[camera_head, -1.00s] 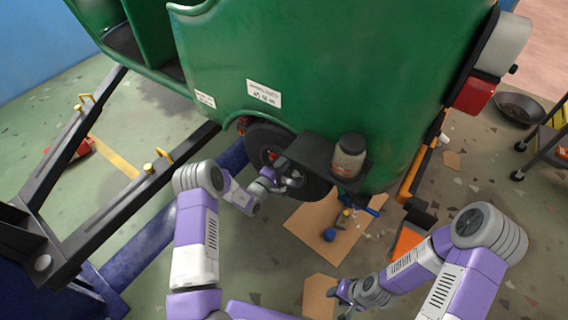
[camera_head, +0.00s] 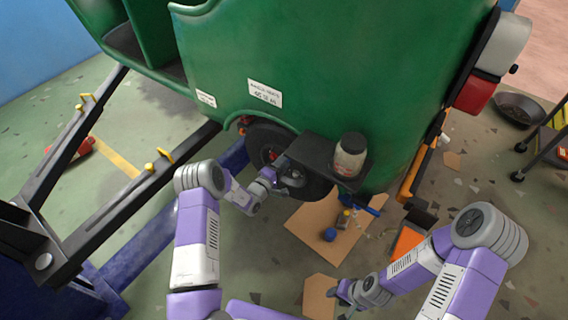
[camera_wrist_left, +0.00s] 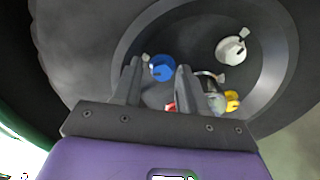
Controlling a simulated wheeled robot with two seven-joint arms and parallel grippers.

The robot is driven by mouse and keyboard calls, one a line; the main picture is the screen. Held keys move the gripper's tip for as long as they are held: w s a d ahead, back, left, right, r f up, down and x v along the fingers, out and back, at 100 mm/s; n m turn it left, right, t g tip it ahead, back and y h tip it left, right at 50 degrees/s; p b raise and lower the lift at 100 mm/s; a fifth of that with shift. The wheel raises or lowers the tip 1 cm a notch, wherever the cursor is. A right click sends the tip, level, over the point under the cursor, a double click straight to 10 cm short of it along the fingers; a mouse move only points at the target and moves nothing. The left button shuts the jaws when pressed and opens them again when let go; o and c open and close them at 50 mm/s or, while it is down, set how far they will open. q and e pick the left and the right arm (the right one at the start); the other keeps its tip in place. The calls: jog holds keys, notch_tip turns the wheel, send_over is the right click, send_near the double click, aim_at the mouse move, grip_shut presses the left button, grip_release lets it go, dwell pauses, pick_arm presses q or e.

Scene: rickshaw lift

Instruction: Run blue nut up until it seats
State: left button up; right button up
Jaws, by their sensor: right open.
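The blue nut (camera_wrist_left: 161,67) sits on the wheel hub in the left wrist view, with a small pale tab at its upper left. My left gripper (camera_wrist_left: 159,66) is open, with its two fingers on either side of the nut and a visible gap to each. I cannot tell how deep the fingertips reach. In the head view my left gripper (camera_head: 284,180) is at the wheel (camera_head: 265,143) under the green rickshaw (camera_head: 330,70), and hides the hub. My right gripper (camera_head: 342,294) is open, low over the floor and away from the wheel.
A dark shelf with a jar (camera_head: 350,157) juts out beside the wheel. Cardboard (camera_head: 312,222) with tools lies below.

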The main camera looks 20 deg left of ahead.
pick_arm(q)
jog(key=shift+d+f, duration=0.1)
jog(key=shift+f, duration=0.15)
